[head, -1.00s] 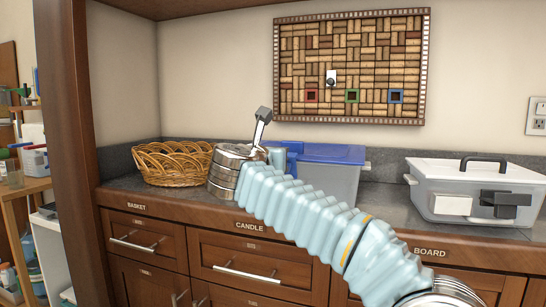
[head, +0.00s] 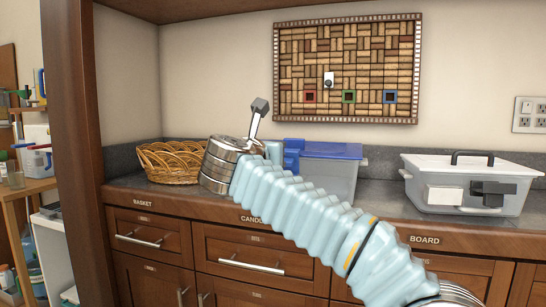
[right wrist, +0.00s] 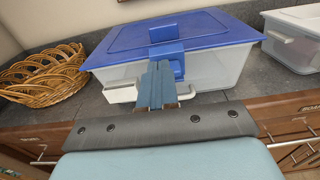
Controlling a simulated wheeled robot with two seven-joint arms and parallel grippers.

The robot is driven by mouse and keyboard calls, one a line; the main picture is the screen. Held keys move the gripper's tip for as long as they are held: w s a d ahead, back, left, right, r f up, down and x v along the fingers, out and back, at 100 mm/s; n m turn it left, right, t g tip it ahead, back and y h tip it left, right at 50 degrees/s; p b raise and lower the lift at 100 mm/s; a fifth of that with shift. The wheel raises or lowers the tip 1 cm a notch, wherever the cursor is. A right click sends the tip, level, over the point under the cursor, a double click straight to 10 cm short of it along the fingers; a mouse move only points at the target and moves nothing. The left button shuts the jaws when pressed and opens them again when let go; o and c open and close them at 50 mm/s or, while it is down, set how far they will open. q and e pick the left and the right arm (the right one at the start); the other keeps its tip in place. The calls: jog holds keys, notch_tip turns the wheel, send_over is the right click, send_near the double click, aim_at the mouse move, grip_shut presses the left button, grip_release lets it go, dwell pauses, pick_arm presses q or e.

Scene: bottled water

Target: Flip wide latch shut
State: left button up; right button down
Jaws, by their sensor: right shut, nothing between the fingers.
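A clear box (head: 332,180) with a blue lid (head: 330,151) stands on the counter. In the right wrist view, the box (right wrist: 213,69) has a blue latch (right wrist: 166,50) at the middle of its front, crossing the lid's edge. Whether it is fastened I cannot tell. My right gripper (right wrist: 158,66) is shut and empty, with its fingertips right in front of and just below the latch. Contact is unclear. In the head view, my right arm hides the box's lower left and most of the gripper. My left gripper is not in view.
A wicker basket (head: 170,162) stands left of the box. A white-lidded bin (head: 470,190) with a white latch (head: 444,195) and a dark latch (head: 493,194) stands to the right. A cork board (head: 346,70) hangs above. Bare counter (head: 385,203) lies between box and bin.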

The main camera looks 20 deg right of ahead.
jog(key=s+a+r, duration=0.3)
jog(key=s, duration=0.2)
jog(key=shift+a+r, duration=0.25)
jog(key=shift+r, duration=0.1)
